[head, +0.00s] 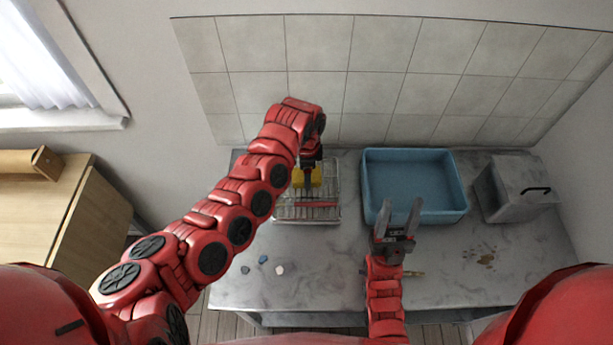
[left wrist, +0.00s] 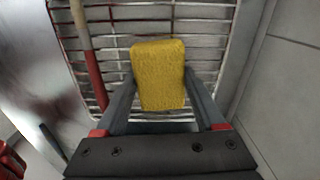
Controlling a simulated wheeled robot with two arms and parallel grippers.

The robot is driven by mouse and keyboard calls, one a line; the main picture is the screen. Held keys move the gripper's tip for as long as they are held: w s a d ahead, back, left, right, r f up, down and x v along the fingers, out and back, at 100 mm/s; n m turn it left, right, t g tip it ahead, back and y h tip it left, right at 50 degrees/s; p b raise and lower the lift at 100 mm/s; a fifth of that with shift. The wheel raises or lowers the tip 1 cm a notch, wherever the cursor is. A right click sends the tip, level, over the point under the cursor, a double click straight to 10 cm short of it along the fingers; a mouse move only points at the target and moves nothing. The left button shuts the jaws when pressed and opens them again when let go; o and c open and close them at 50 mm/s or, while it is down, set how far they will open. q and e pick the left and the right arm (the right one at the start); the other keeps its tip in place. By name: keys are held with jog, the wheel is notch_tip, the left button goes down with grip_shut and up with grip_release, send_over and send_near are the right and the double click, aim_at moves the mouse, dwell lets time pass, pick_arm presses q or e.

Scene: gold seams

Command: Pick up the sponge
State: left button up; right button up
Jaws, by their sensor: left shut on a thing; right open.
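The yellow sponge (left wrist: 159,76) is between the two fingers of my left gripper (left wrist: 158,88) in the left wrist view, and the gripper is shut on it. In the head view the sponge (head: 316,176) shows partly behind my left gripper (head: 308,178), over the wire rack. Whether the sponge touches the rack is hard to tell. My right gripper (head: 398,218) is open and empty, over the counter in front of the blue basin.
The wire rack (head: 325,213) holds a red-handled stick (left wrist: 88,65). A blue basin (head: 413,215) and a grey box with a black handle (head: 510,187) stand to the right. Small fragments (head: 263,259) lie at front left. A brown stain (head: 486,260) marks the counter (head: 455,285).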

pick_arm(q)
jog(key=shift+c, duration=0.9)
jog(key=shift+r, duration=0.15)
jog(key=shift+r+b, duration=0.6)
jog(key=shift+r, duration=0.05)
jog(key=shift+s+d+r, duration=0.1)
jog(key=shift+s+r, duration=0.05)
jog(key=shift+r, duration=0.35)
jog(key=shift+s+d+r, duration=0.1)
jog(key=shift+r, duration=0.35)
jog(key=shift+s+d+r, duration=0.1)
jog(key=shift+s, duration=1.1)
jog(key=shift+s+d+r, duration=0.15)
jog(key=shift+s+d, duration=0.05)
jog(key=shift+d, duration=0.05)
jog(key=s+d+r+p, duration=0.1)
jog(key=s, duration=1.1)
jog(key=shift+s, duration=0.3)
